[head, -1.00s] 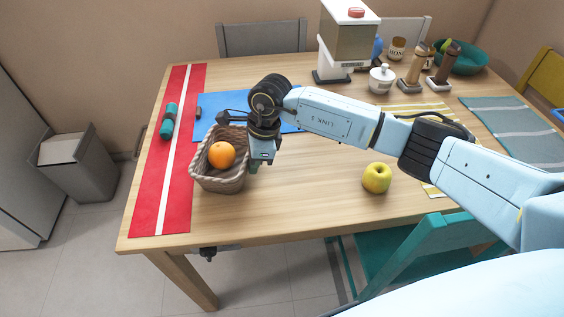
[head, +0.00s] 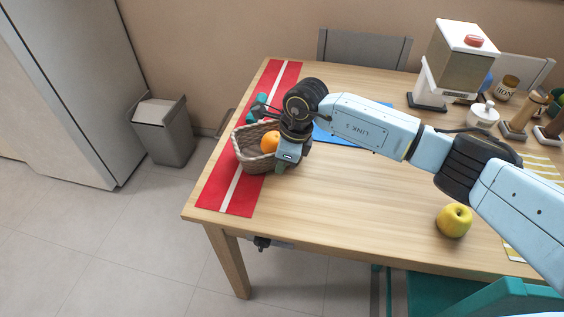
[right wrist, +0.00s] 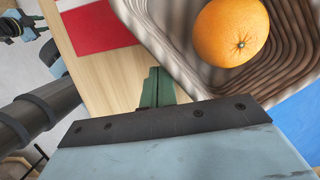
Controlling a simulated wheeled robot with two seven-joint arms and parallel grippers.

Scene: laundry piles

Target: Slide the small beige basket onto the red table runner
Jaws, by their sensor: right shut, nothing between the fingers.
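The small beige woven basket (head: 252,160) holds an orange (head: 270,141) and sits at the left of the table. Most of it overlaps the red runner (head: 240,193) with its white stripe; whether its right side clears the runner's edge is hard to tell. The right wrist view shows the basket (right wrist: 170,35), the orange (right wrist: 231,32) and part of the runner (right wrist: 95,27). My right gripper (head: 281,167) is shut and empty, low at the basket's right side; its fingers (right wrist: 155,88) show beside the wall. A dark part below the table's front edge seems to be my left gripper (head: 262,243), mostly hidden.
A teal item (head: 258,103) lies on the runner behind the basket. A blue mat (head: 345,138) lies right of my right gripper. A yellow apple (head: 453,220) stands near the front right. A dispenser (head: 455,65) stands at the back.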

